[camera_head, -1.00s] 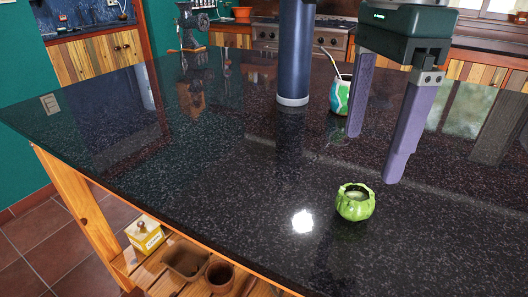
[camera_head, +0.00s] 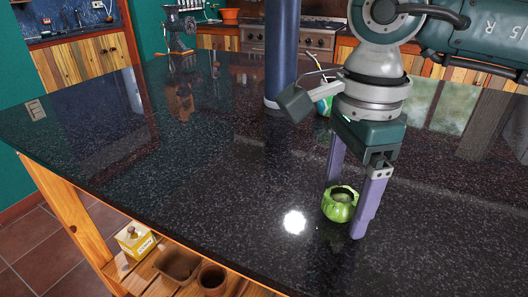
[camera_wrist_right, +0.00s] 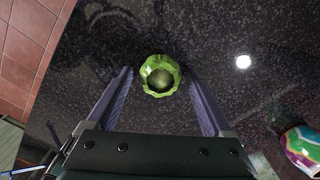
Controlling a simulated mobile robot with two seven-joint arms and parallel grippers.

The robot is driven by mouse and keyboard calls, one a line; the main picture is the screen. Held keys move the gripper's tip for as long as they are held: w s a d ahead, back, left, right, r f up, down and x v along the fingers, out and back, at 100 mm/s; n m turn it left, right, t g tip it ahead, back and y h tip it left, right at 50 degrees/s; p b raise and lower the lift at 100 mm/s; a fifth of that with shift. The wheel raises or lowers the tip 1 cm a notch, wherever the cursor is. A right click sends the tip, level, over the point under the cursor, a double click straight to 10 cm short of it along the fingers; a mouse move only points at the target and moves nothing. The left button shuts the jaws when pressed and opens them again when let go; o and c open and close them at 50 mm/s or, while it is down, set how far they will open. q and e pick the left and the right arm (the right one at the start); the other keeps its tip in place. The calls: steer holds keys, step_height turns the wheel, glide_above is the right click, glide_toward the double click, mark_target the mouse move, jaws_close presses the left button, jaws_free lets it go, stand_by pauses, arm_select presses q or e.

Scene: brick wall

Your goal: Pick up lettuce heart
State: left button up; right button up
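The lettuce heart, a small green ruffled cup-like shape with a pale hollow top (camera_head: 340,206), sits upright on the dark speckled countertop (camera_head: 190,170). My right gripper (camera_head: 346,213) points down at it with its two purple fingers apart and open. In the head view one finger is behind its left side and the other passes in front of its right edge. In the right wrist view the lettuce heart (camera_wrist_right: 159,76) lies between the fingertips, with a gap on both sides. My left gripper is not in view.
A tall dark blue cylinder (camera_head: 283,55) stands behind the lettuce heart. A colourful cup with a straw (camera_head: 324,105) is partly hidden behind my right arm; it also shows in the wrist view (camera_wrist_right: 302,148). A metal grinder (camera_head: 179,30) stands far back. The counter's left side is clear.

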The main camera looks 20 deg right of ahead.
steer(key=c, duration=1.3)
